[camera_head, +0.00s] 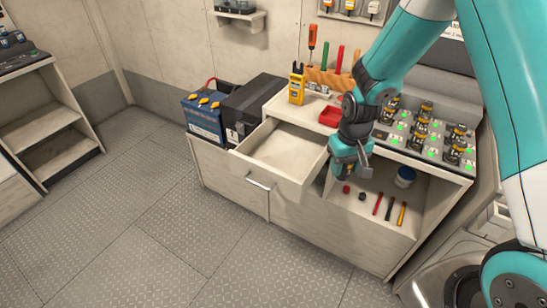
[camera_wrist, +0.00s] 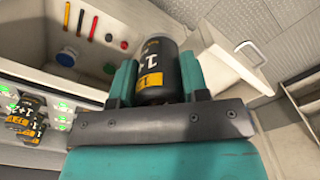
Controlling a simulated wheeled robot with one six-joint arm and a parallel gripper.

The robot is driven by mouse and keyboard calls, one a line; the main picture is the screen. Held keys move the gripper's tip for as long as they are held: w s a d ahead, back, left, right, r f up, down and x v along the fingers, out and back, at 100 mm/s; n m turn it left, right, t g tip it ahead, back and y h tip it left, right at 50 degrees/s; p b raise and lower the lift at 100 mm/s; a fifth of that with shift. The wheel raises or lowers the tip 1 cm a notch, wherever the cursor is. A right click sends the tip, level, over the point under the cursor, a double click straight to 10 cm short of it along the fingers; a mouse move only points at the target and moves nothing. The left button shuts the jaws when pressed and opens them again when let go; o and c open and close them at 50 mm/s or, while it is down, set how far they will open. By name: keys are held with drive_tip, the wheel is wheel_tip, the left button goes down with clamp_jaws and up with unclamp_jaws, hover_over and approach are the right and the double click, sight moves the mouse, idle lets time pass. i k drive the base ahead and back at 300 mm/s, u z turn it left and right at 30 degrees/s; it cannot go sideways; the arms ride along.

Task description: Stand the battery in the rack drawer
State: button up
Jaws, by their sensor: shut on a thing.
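My gripper (camera_wrist: 158,85) is shut on a black battery (camera_wrist: 162,65) with an orange band and white markings. The battery sits between the two teal fingers in the wrist view. In the head view my gripper (camera_head: 350,158) is just right of the open drawer (camera_head: 268,182), near the front of the cabinet. The held battery is mostly hidden there. The drawer is pulled out, and the part of its floor that shows looks bare. It also shows in the wrist view (camera_wrist: 222,58), right of the battery.
Several similar batteries (camera_head: 425,110) stand in a charger with green lights on the counter. A red bin (camera_head: 330,116) and yellow meter (camera_head: 296,88) are behind the drawer. A shelf below holds a blue-lidded jar (camera_head: 405,177) and coloured sticks. The floor at left is clear.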

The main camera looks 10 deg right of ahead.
sight(289, 152)
drive_tip(key=u, duration=0.15)
drive_tip(key=k, duration=0.3)
drive_tip(key=u, duration=1.1)
drive_tip(key=i, duration=1.35)
drive_tip(key=z, duration=1.15)
drive_tip(key=i, duration=0.45)
drive_tip(key=z, duration=0.4)
